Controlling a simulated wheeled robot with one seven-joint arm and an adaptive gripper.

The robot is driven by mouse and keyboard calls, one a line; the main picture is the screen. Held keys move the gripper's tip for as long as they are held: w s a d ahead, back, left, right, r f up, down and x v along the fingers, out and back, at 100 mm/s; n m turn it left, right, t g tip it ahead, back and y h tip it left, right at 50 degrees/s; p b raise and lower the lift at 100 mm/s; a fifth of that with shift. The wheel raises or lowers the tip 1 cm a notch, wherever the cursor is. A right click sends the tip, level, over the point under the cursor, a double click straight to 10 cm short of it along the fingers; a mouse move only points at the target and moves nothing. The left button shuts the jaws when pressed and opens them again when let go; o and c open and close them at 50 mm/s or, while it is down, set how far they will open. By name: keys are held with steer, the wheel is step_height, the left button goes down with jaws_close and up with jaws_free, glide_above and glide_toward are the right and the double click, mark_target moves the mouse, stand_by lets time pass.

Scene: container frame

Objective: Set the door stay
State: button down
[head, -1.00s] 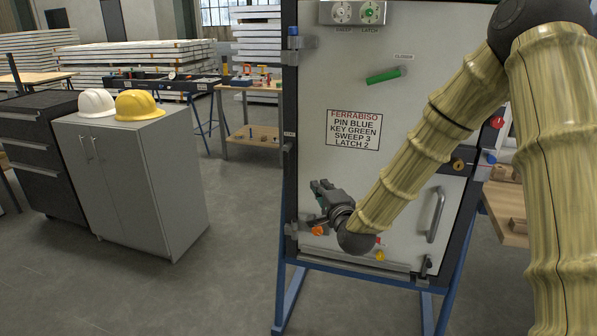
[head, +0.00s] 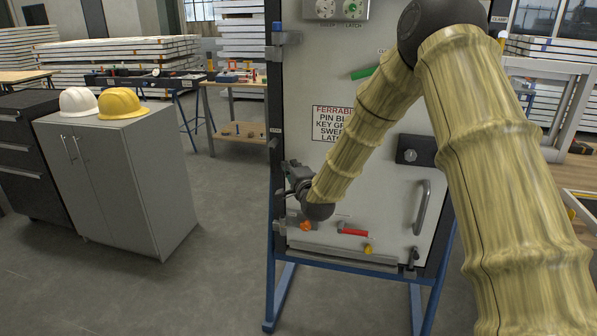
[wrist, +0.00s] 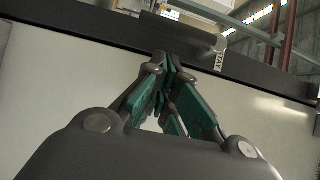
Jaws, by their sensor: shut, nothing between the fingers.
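A label reading STAY (wrist: 222,45) is on the dark frame edge in the wrist view. A dark rounded bar (wrist: 180,32), which looks like the door stay, lies beside it, just beyond my fingertips. My gripper (wrist: 165,68) is shut and empty, with its tips close to the bar; whether they touch I cannot tell. In the head view my gripper (head: 284,180) is at the left edge of the pale door panel (head: 385,205), low down. A small dark stay part (head: 273,143) shows on the left post above it. My wrist hides part of the door's edge.
The door has a grey pull handle (head: 422,207), a dark lock plate (head: 416,150), a red lever (head: 353,232), an orange knob (head: 306,226) and a sign (head: 328,124). A grey cabinet (head: 120,185) with two helmets stands left. Floor between it and the blue stand (head: 282,298) is clear.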

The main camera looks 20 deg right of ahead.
steer(key=shift+w+a, duration=0.7)
